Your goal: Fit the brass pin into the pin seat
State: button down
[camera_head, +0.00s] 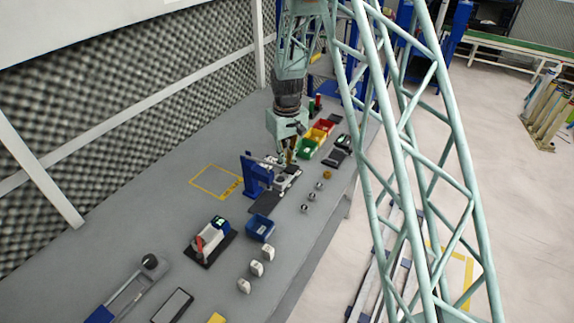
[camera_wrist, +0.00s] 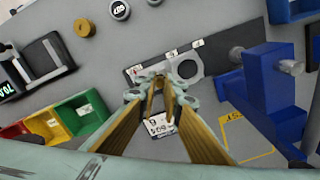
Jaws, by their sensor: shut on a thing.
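My gripper (camera_head: 290,158) hangs over the dark fixture strip (camera_head: 264,203) beside a blue stand. In the wrist view my gripper (camera_wrist: 160,90) has long tan fingers closing towards each other near the picture's middle. They are shut on the brass pin, which is mostly hidden between the fingertips and hard to tell from them. A grey ring with a round dark hole, seemingly the pin seat (camera_wrist: 197,72), lies just beyond and right of the fingertips on the labelled strip. I cannot tell whether the pin touches anything below.
The blue stand (camera_wrist: 262,95) rises close to the right of the ring; it also shows in the head view (camera_head: 255,175). Green, yellow and red bins (camera_head: 307,149) stand behind my gripper. A brass round piece (camera_wrist: 84,27) and several grey ones lie apart on the bench. A blue bin (camera_head: 260,228) is nearer.

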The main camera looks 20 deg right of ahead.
jog(key=shift+f, duration=0.5)
jog(key=c, duration=2.7)
grip_release()
jog(key=shift+r, duration=0.15)
jog(key=shift+r, duration=5.85)
